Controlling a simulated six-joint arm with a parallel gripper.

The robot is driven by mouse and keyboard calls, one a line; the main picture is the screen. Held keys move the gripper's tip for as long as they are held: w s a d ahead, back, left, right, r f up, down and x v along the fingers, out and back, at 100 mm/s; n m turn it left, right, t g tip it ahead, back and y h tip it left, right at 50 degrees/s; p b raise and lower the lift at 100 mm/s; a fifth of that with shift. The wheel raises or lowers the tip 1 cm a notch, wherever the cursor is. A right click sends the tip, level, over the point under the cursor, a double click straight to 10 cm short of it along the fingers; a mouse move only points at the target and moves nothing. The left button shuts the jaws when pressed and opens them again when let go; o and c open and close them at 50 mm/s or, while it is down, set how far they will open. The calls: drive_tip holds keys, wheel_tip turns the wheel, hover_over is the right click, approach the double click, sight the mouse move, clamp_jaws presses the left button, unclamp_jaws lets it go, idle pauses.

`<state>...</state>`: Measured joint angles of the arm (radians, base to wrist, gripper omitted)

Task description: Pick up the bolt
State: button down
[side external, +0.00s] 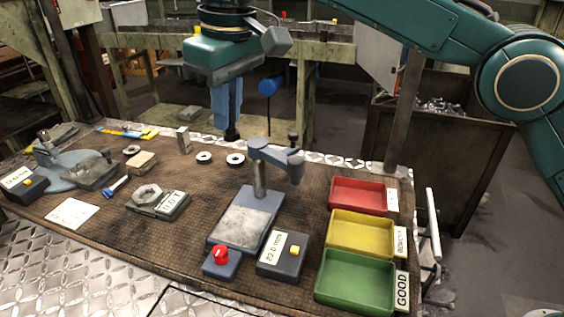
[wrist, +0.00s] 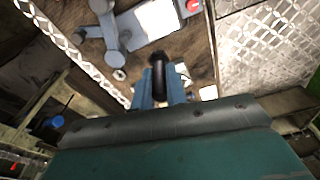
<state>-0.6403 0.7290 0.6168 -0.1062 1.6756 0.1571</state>
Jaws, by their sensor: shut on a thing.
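My gripper (side external: 229,118) is above the back edge of the workbench, pointing down, with its blue fingers closed on a dark bolt (side external: 233,133). The bolt's lower end sticks out below the fingertips, roughly upright. In the wrist view the dark bolt (wrist: 159,72) sits between the two blue fingers of my gripper (wrist: 160,88). The fingers hide part of the bolt. The bolt appears to be above the bench surface, but the exact gap is hard to judge.
A gauge stand (side external: 240,222) with an upright post is in front of my gripper. Red (side external: 358,197), yellow (side external: 360,233) and green (side external: 355,281) trays line the right side. Two rings (side external: 235,159) and a small block (side external: 184,139) lie near the back edge. Displays and fixtures occupy the left.

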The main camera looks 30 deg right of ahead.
drive_tip(key=shift+r, duration=0.5)
drive_tip(key=shift+s, duration=0.15)
idle(0.4)
drive_tip(key=shift+s, duration=0.1)
drive_tip(key=s+d+f+n, duration=0.1)
drive_tip(key=s+d+f, duration=0.45)
drive_tip(key=s, duration=0.45)
drive_tip(key=s+d+f, duration=0.1)
drive_tip(key=d+f, duration=0.3)
drive_tip(key=d, duration=0.2)
drive_tip(key=s+d+f+m, duration=0.1)
drive_tip(key=d+f, duration=0.3)
drive_tip(key=d, duration=0.2)
drive_tip(key=shift+d+f, duration=0.2)
drive_tip(key=shift+d, duration=0.2)
drive_tip(key=shift+f, duration=0.2)
drive_tip(key=shift+f, duration=1.85)
